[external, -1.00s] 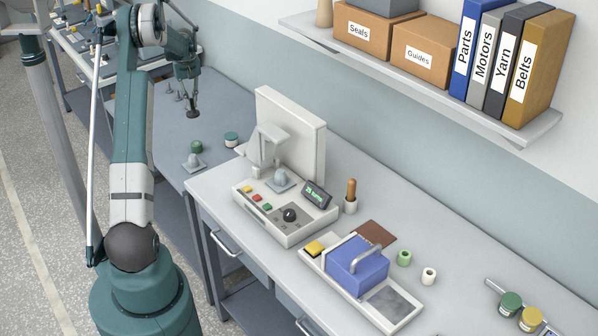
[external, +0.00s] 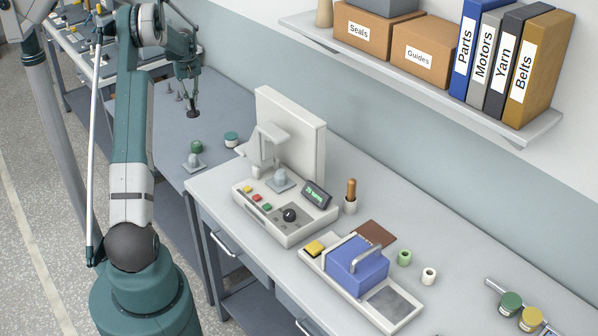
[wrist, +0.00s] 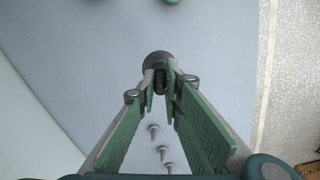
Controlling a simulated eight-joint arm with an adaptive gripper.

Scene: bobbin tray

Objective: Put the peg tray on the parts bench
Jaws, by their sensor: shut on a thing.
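My gripper (external: 192,112) is over the grey-blue bench (external: 225,95) in the back left of the external view. In the wrist view its green-padded fingers (wrist: 160,84) are closed on a dark round knob-like piece (wrist: 158,60) at their tips. I cannot tell whether this piece belongs to the peg tray. Several small grey pegs stand below and behind the fingers, such as one peg (wrist: 163,151) in the wrist view and one (external: 179,96) in the external view. No tray edge is clear around them. I cannot tell for certain which surface is the parts bench.
A white machine with buttons (external: 285,215) and a blue block with a handle (external: 357,268) stand on the front bench (external: 440,245). Green-topped pots (external: 196,147) and a grey domed piece (external: 193,162) sit near my gripper. A shelf (external: 430,85) overhangs the right.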

